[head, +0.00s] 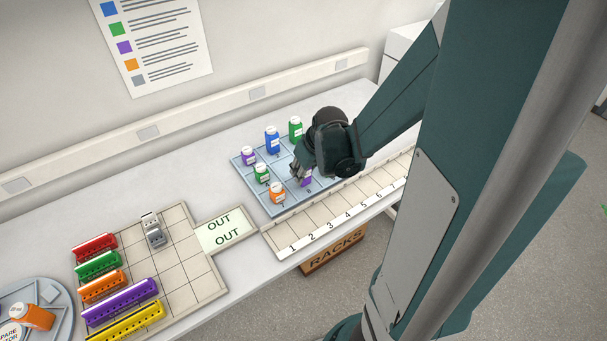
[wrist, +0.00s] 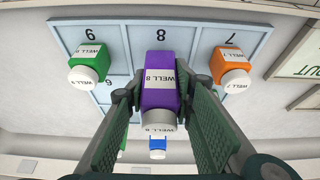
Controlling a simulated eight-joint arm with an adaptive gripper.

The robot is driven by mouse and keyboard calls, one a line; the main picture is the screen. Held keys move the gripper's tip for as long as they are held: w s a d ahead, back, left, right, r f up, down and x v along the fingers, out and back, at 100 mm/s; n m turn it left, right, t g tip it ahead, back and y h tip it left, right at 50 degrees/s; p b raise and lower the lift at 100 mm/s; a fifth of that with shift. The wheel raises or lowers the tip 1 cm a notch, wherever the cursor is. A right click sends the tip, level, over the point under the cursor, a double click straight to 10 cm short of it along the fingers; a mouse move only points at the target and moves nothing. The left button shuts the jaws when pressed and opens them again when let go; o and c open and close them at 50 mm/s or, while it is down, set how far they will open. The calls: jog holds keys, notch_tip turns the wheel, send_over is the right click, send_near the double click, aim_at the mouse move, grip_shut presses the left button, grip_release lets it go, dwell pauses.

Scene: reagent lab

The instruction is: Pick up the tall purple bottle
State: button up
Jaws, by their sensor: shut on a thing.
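In the head view my gripper (head: 298,174) is over the blue-grey well tray (head: 283,211). A small part of the purple bottle (head: 306,182) shows beneath it; the rest is hidden by the gripper. I cannot tell whether its base touches the tray.
An orange bottle (wrist: 231,68) and a green bottle (wrist: 87,68) stand on either side. A blue bottle (head: 272,140), another green bottle (head: 295,129) and a small purple bottle (head: 248,156) share the tray. A numbered rack strip (head: 318,228) runs along the front.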

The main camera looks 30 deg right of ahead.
jog(key=shift+r+p, duration=0.6)
jog(key=shift+r, duration=3.6)
jog(key=shift+w, duration=0.1)
